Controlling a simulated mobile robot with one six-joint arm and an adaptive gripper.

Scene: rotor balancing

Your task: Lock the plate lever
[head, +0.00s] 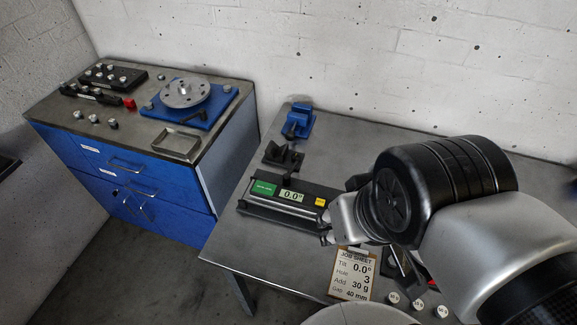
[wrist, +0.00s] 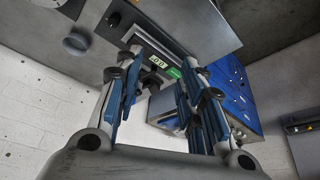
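A long black device (head: 272,210) on the grey table has a green label and a display (head: 291,195) reading 0.0°; the display also shows in the wrist view (wrist: 159,60). My gripper (head: 329,238) is beside the device's right end in the head view, partly hidden by my wrist. In the wrist view my gripper (wrist: 160,85) has its fingers well apart with nothing held between them. A blue plate (head: 210,115) with a round metal rotor (head: 185,92) lies on the blue cabinet. My arm hides part of the table.
A blue vise-like block (head: 299,121) and a black V-shaped holder (head: 283,156) stand behind the device. A job sheet (head: 353,275) and several small weights (head: 393,298) are near the front edge. The blue cabinet (head: 90,160) holds a metal tray (head: 177,145) and a red piece (head: 130,104).

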